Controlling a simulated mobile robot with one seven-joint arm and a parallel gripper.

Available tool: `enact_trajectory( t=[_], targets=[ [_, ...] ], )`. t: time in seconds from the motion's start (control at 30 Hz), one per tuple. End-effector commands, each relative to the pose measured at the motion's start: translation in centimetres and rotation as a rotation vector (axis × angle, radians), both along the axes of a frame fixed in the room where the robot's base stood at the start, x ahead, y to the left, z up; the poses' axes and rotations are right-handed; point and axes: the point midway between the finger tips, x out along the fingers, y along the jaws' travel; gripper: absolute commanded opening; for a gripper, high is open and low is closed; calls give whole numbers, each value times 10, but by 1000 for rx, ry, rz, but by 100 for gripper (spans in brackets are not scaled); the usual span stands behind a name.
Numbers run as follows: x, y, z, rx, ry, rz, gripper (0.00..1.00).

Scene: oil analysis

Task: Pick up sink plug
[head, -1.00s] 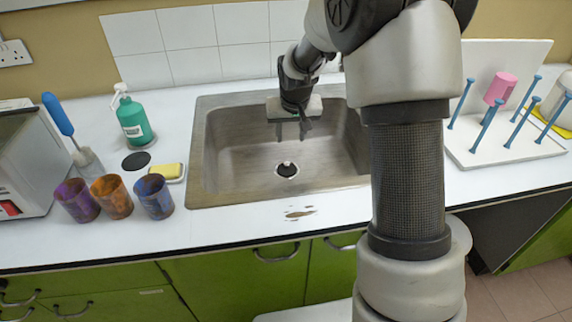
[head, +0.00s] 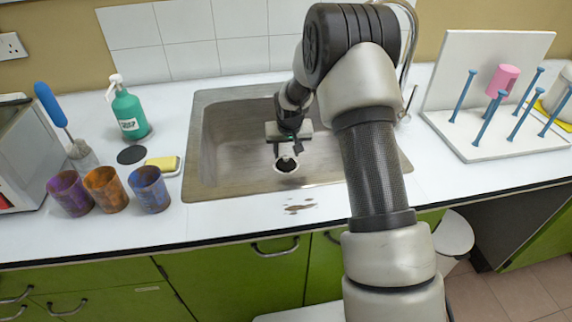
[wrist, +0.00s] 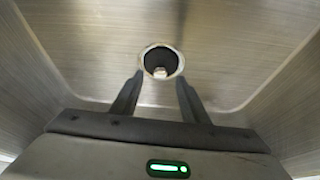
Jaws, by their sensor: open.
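The sink plug (head: 286,166) is a dark round piece with a small pale knob, seated in the drain at the bottom of the metal sink (head: 235,160). The wrist view shows the plug (wrist: 160,60) inside a pale drain ring, with the knob at its near side. My gripper (head: 287,152) is open and empty, pointing down inside the sink above the drain. In the wrist view, the fingertips of my gripper (wrist: 160,80) lie on either side of the knob. I cannot tell the exact height left between fingertips and knob.
Sink walls surround my gripper. Left on the counter are cups (head: 106,190), a yellow sponge (head: 163,164), a black disc (head: 131,155) and a green bottle (head: 129,112). A peg rack (head: 490,135) stands right. The tap (head: 408,100) is behind the arm.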

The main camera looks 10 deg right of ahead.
Motion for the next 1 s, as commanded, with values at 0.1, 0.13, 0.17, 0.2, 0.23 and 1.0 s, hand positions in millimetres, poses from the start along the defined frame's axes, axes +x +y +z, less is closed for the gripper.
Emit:
enact_trajectory(
  t=[0.1, 0.13, 0.17, 0.2, 0.23, 1.0],
  targets=[
    [7, 0, -19, 0, 1, 1, 41],
    [8, 0, -22, 0, 1, 1, 41],
    [9, 0, -24, 0, 2, 1, 41],
    [10, 0, -26, 0, 1, 0, 41],
    [11, 0, -27, 0, 0, 0, 41],
    [12, 0, -23, 0, -1, 0, 0]
  ],
)
